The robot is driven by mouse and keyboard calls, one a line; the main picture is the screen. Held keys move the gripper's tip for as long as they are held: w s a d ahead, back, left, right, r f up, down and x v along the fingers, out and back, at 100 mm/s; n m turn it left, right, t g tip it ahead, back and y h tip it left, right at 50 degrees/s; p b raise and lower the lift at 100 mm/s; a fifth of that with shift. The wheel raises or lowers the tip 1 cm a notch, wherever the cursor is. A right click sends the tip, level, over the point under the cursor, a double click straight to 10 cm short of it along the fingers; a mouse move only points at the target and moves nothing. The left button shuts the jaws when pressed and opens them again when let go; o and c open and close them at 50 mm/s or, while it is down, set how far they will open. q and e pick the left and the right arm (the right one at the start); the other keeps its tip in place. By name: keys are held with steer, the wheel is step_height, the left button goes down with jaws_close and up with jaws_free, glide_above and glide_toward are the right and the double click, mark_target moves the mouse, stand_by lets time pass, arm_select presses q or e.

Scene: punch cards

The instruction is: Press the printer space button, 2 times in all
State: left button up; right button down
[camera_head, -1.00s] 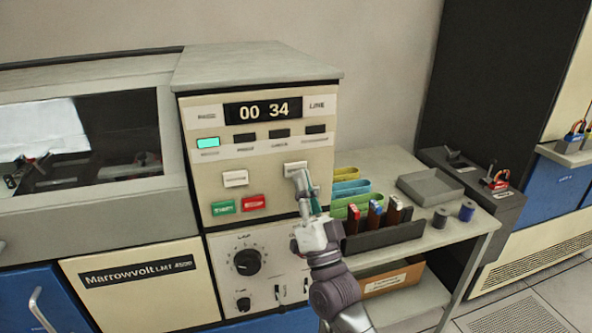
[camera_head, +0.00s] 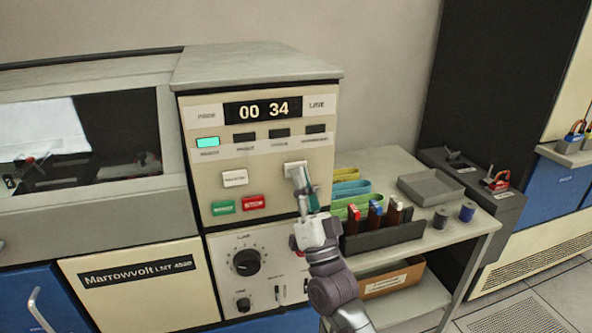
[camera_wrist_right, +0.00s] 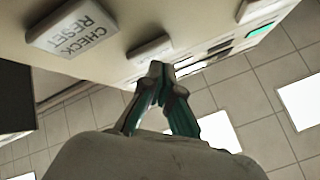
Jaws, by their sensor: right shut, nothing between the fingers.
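The printer's control panel (camera_head: 265,180) stands upright, with a display reading 00 34. A white button (camera_head: 295,166) on its right side is partly hidden by my right gripper (camera_head: 298,176); its label is not readable. In the right wrist view, a blank-looking white button (camera_wrist_right: 150,48) sits just beyond the fingertips (camera_wrist_right: 158,72). The gripper is shut and empty, its tips at the lower edge of that button. I cannot tell whether they touch. A CHECK RESET button (camera_wrist_right: 72,28) is beside it in the wrist view. My left gripper is not in view.
Another white button (camera_head: 235,178), a green button (camera_head: 223,207) and a red button (camera_head: 253,202) lie to the left. Below is a panel with a dark dial (camera_head: 247,262).

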steer(key=shift+w, duration=0.45)
stand_by(0.3)
steer(key=shift+s, duration=0.15)
steer(key=shift+s+d, duration=0.1)
steer(key=shift+s, duration=0.6)
steer(key=s, duration=0.1)
steer(key=s+p, duration=0.1)
steer(key=s, duration=0.1)
steer(key=s+d+p, duration=0.1)
steer(key=s, duration=0.1)
stand_by(0.4)
steer(key=shift+w, duration=0.15)
stand_by(1.7)
